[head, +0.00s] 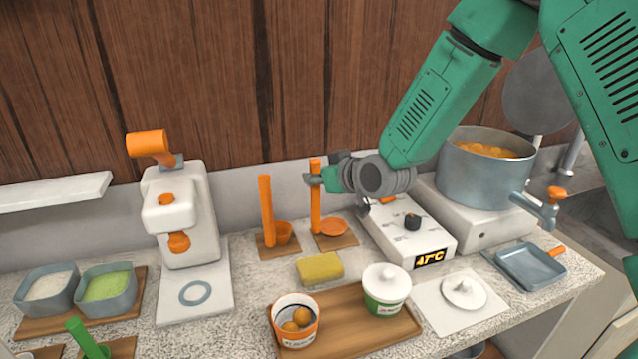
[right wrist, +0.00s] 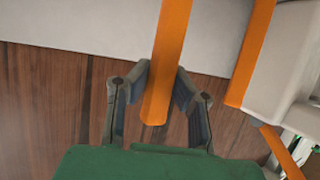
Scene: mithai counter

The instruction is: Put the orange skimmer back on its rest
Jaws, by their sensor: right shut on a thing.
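The orange skimmer (head: 334,228) stands upright with its flat round head low, over a small wooden rest (head: 336,242) near the back of the counter. I cannot tell whether its head touches the rest. My right gripper (head: 315,180) is shut on the upper part of its handle. In the right wrist view the orange handle (right wrist: 166,75) runs between the two fingers (right wrist: 158,95). My left gripper is not in view.
An orange ladle (head: 267,210) stands on its own wooden rest just left of the skimmer. A white hotplate with a display (head: 405,235) is close on the right. A yellow sponge (head: 320,268) and wooden tray (head: 350,335) lie in front. A steel pot (head: 483,175) stands farther right.

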